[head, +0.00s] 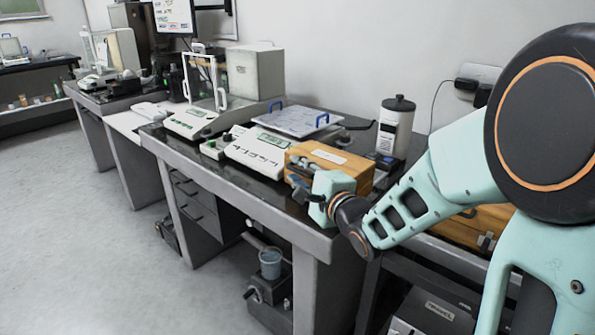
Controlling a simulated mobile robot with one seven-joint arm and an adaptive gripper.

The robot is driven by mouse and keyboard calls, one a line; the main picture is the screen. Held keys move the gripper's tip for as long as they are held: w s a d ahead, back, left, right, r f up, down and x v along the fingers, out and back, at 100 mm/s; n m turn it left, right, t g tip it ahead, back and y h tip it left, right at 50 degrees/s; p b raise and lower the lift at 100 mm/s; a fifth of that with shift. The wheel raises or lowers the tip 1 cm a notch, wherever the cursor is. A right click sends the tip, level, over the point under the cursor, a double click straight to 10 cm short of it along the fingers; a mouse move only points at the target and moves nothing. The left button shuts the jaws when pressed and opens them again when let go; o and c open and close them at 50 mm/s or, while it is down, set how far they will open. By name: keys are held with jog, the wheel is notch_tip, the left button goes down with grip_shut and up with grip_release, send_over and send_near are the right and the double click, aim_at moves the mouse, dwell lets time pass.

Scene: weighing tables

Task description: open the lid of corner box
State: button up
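A wooden box (333,160) with a pale label on its top stands at the near right corner of the dark-topped table. Its lid looks shut. My arm comes in from the right and crosses in front of the box, hiding part of its front. My gripper (300,187) is at the front left side of the box, close to its front face. The fingers are small and dark here, so I cannot tell whether they touch the box or how far apart they are.
A balance (257,148) stands left of the box, with a tray with blue handles (290,120) behind. A white bottle with a black cap (395,128) stands behind right. Another wooden box (455,232) is lower right, partly behind my arm. The floor at left is clear.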

grip_shut()
